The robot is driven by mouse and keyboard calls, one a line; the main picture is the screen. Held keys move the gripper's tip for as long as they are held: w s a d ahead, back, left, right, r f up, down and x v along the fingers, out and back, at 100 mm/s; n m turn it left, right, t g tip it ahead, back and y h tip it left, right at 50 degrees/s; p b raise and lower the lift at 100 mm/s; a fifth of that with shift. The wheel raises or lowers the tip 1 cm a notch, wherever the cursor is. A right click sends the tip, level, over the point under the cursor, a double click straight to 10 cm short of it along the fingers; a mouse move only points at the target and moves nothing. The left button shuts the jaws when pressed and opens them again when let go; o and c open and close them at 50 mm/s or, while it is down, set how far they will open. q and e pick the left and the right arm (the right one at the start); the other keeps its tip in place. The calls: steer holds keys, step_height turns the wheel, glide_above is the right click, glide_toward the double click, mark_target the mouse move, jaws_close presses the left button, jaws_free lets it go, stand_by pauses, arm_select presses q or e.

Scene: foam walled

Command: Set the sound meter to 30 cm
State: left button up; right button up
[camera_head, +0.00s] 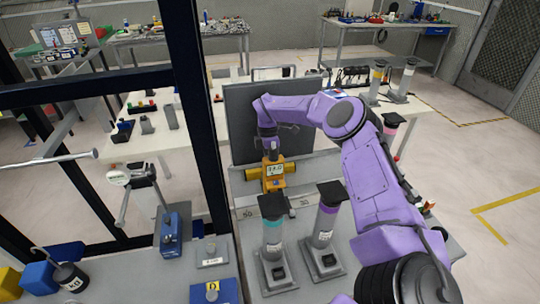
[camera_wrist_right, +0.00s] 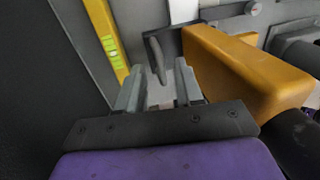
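The orange sound meter (camera_head: 273,184), with a small numeric display I cannot read surely, stands on a pale rail in front of a dark upright panel. A large orange block (camera_wrist_right: 240,70), apparently its body, fills the right of the right wrist view. My right gripper (camera_wrist_right: 158,88) is open, its two grey fingers apart with nothing held between them. A dark lever (camera_wrist_right: 157,60) shows just beyond the fingertips, near the block. In the head view the purple right arm bends down just above the meter, and its fingertips are hard to make out. My left gripper is out of view.
The dark panel (camera_head: 240,110) rises behind the meter. A black frame post (camera_head: 200,100) stands left. A yellow strip with a green vial (camera_wrist_right: 110,45) lies left of the fingers.

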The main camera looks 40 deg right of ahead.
steer(key=shift+s+f, duration=0.1)
steer(key=shift+f, duration=0.2)
steer(key=shift+c, duration=0.3)
jaws_close()
stand_by(1.0)
